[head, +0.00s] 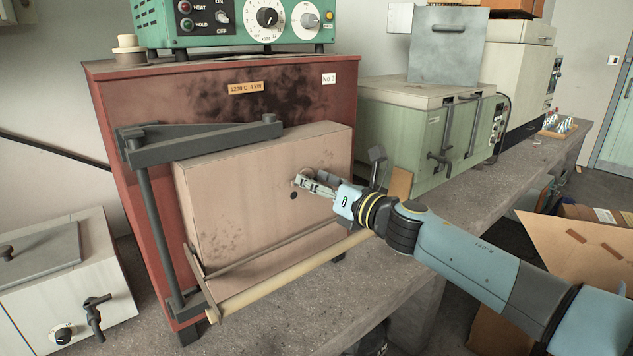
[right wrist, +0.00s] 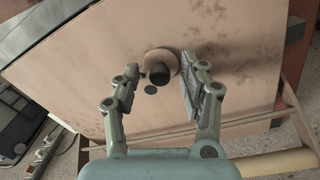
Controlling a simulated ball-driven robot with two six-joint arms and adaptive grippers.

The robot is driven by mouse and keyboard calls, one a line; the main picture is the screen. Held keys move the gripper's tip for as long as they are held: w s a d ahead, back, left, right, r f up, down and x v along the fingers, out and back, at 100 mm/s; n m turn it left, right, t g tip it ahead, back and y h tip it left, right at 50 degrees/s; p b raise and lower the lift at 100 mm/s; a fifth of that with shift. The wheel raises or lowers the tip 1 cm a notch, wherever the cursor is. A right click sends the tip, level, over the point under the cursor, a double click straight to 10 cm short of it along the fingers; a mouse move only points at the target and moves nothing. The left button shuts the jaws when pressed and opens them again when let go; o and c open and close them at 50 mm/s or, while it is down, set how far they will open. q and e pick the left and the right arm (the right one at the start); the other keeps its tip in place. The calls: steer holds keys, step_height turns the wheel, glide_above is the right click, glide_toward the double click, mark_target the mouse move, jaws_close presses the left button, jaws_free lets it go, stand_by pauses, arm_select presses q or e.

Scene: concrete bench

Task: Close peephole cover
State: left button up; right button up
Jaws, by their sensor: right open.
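The peephole cover (right wrist: 157,55) is a beige disc with a short dark knob (right wrist: 160,73) on the furnace's pinkish door (head: 235,195). The peephole (head: 293,195) is a small dark round hole just beside the disc. It also shows in the right wrist view (right wrist: 151,89), uncovered, below the disc and knob. My right gripper (head: 305,182) is open at the door face. In the right wrist view its fingers stand on either side of the knob, with visible gaps. In the head view the gripper partly hides the disc. My left gripper is not in view.
The door sits on a red furnace (head: 215,95) with a dark hinge arm (head: 200,145). A pale handle bar (head: 290,272) runs along the door's lower edge. A green oven (head: 420,120) stands to the right, a white box oven (head: 70,270) to the left.

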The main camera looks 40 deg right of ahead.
mark_target(294, 196)
jaws_close()
stand_by(0.3)
steer(key=f+m, duration=0.1)
steer(key=m, duration=0.2)
steer(key=m+b, duration=0.1)
steer(key=m, duration=0.3)
steer(key=a+f+m+b, duration=0.1)
steer(key=m, duration=0.3)
steer(key=shift+f+t+h, duration=0.3)
steer(key=shift+f, duration=0.05)
steer(key=m, duration=0.3)
steer(key=shift+s+a+f, duration=0.1)
steer(key=shift+a+f, duration=0.05)
steer(key=shift+a, duration=0.2)
steer(key=shift+a+f+m+h+p, duration=0.1)
steer(key=shift+a+m+h+p, duration=0.2)
steer(key=shift+m, duration=1.15)
steer(key=shift+a+f+m+h+p, duration=0.1)
steer(key=shift+a+m, duration=0.25)
steer(key=shift+m, duration=1.1)
steer(key=shift+s, duration=0.1)
